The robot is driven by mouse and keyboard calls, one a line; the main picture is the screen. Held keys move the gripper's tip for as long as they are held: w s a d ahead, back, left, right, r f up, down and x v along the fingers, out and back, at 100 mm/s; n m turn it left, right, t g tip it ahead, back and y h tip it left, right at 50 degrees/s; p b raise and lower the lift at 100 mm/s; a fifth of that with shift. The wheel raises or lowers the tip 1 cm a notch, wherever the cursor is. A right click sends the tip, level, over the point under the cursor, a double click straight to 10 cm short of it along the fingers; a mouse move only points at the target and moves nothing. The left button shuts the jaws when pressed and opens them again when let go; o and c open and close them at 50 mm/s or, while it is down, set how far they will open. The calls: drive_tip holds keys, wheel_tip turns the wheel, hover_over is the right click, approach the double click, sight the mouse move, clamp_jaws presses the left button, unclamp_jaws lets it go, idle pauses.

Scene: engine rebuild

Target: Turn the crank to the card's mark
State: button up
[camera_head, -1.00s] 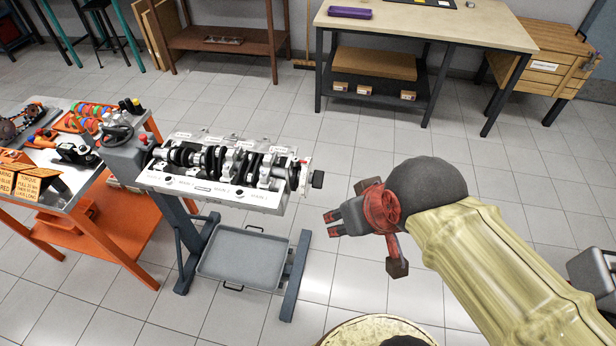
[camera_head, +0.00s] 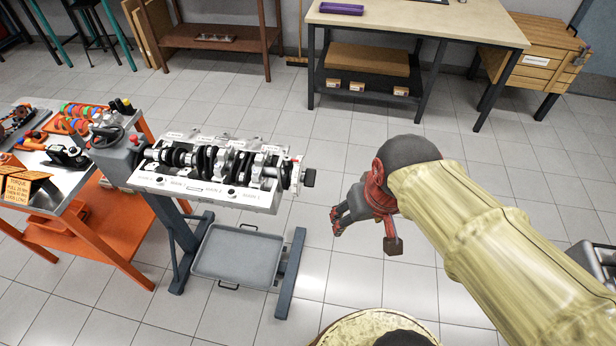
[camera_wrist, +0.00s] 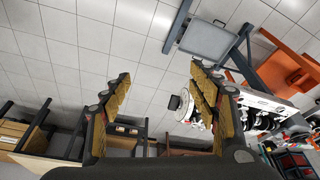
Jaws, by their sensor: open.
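The engine block with its crankshaft (camera_head: 225,163) sits on a grey stand left of centre in the head view. The crank's end with a black knob (camera_head: 309,178) points right, toward my arm. My gripper (camera_head: 337,222) is open and empty, right of and nearer than the crank end, apart from it. In the wrist view the open fingers (camera_wrist: 160,95) frame floor, and the round crank end (camera_wrist: 181,103) shows beside the right finger, farther off. Yellow cards (camera_head: 22,186) stand on the bench at the left; their print is too small to read fully.
An orange-legged bench (camera_head: 100,228) with tools and coloured parts stands left of the engine. A grey drip tray (camera_head: 236,256) lies low under the block. A workbench (camera_head: 420,28) stands at the back. Tiled floor between the arm and stand is clear.

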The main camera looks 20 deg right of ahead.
drive_tip(key=d+f+g, duration=0.1)
drive_tip(key=f, duration=0.1)
drive_tip(key=w+f+m+g+y, duration=0.1)
drive_tip(key=f, duration=0.1)
drive_tip(key=w+d+f+m+g, duration=0.1)
drive_tip(key=f, duration=0.1)
drive_tip(key=shift+d+f, duration=0.25)
drive_tip(key=shift+d, duration=0.1)
drive_tip(key=m+t+y+p, duration=0.2)
drive_tip(key=m+t+y, duration=0.6)
drive_tip(key=m+y, duration=0.65)
approach(311, 177)
drive_tip(key=w+a+f, duration=0.1)
drive_tip(key=a, duration=0.1)
drive_tip(key=shift+n+y, duration=0.35)
drive_tip(key=shift+n, duration=0.2)
drive_tip(key=shift+b+x, duration=0.85)
drive_tip(key=shift+x, duration=3.1)
drive_tip(key=shift+w+d+f, duration=0.1)
drive_tip(key=shift+w, duration=0.05)
drive_tip(key=shift+c, duration=0.2)
drive_tip(key=c, duration=1.1)
